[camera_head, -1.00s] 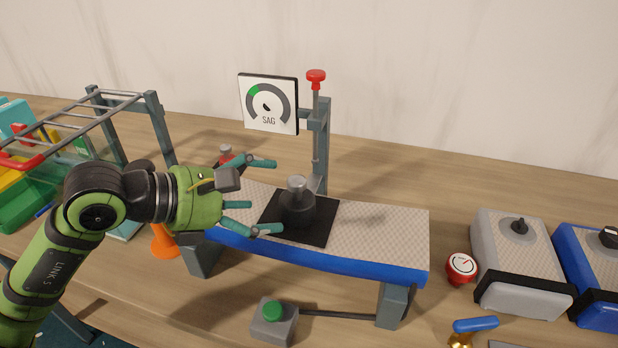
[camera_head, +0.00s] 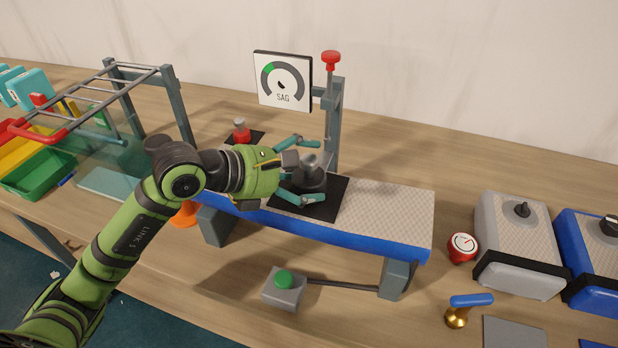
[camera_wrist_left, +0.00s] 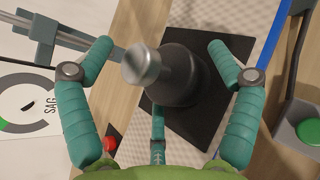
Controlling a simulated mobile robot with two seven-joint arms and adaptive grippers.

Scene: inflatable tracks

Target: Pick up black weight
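The black weight (camera_head: 312,178) has a dark round body and a silver knob on top. It stands upright on a black square mat (camera_head: 326,208) on the inflatable track. In the left wrist view the weight (camera_wrist_left: 180,78) sits between my teal fingers, its knob toward the camera. My left gripper (camera_head: 308,172) is open around the weight, with fingers on both sides; gaps show between the side fingers and the weight in the wrist view. A third finger (camera_wrist_left: 158,130) is near the weight's base; contact cannot be told. My right gripper is not in view.
A gauge marked SAG (camera_head: 283,82) and a post with a red knob (camera_head: 331,62) stand behind the track (camera_head: 395,220). A red weight (camera_head: 241,130) is behind my gripper. A green button box (camera_head: 284,286) sits in front.

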